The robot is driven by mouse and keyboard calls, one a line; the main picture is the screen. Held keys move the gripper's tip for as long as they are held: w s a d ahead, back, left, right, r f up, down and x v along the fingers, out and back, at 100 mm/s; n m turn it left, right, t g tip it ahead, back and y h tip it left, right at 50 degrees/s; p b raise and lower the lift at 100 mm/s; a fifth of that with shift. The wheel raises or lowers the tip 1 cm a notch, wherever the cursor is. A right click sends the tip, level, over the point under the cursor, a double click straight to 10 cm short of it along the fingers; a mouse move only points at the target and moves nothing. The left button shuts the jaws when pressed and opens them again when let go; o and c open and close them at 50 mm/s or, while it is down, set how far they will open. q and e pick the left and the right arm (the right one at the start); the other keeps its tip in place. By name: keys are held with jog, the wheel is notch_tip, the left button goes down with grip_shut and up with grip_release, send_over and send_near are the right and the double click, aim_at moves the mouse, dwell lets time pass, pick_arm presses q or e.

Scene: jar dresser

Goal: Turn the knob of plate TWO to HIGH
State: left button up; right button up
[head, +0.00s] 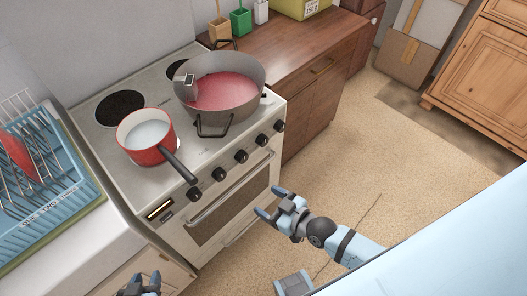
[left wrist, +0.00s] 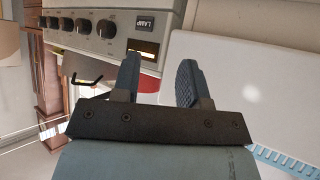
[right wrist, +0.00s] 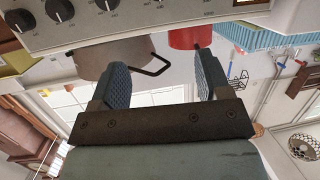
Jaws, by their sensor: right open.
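The stove (head: 160,195) has a row of several black knobs on its front panel, among them ones at the left end (head: 194,194), in the middle (head: 241,156) and at the right end (head: 279,126). Which knob belongs to plate TWO cannot be read. My right gripper (head: 270,202) is open and empty in front of the oven door, below the knobs. In the right wrist view knobs (right wrist: 60,10) show above its spread fingers (right wrist: 160,85). My left gripper (head: 145,280) is low at the bottom edge, open and empty. Knobs (left wrist: 83,27) show in its wrist view.
A red saucepan (head: 140,152) stands on the stove, its handle (head: 178,167) reaching over the front edge near the left knobs. A large grey pot (head: 250,72) with red contents stands behind. The oven handle (head: 225,190) runs below the knobs. A blue dish rack (head: 40,190) is at left.

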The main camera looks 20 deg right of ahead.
jog(key=w+d+f+t+b, duration=0.1)
jog(key=w+d+f+b, duration=0.1)
jog(key=w+f+b, duration=0.15)
jog(key=n+t+b, duration=0.1)
jog(key=t+b, duration=0.1)
jog(key=b, duration=0.1)
send_near(245, 159)
jog(key=x, duration=0.8)
jog(key=shift+w+a, duration=0.15)
jog(key=shift+w, duration=0.05)
jog(key=shift+w+a, duration=0.25)
jog(key=shift+w, duration=0.35)
pick_arm(q)
notch_tip(245, 159, down, 7)
jog(key=w+d, duration=0.1)
jog(key=shift+d+f, duration=0.15)
jog(key=shift+d, duration=0.25)
jog(key=shift+w+d, duration=0.1)
pick_arm(e)
jog(key=shift+c, duration=0.5)
jog(key=c, duration=0.8)
jog(key=shift+c, duration=0.2)
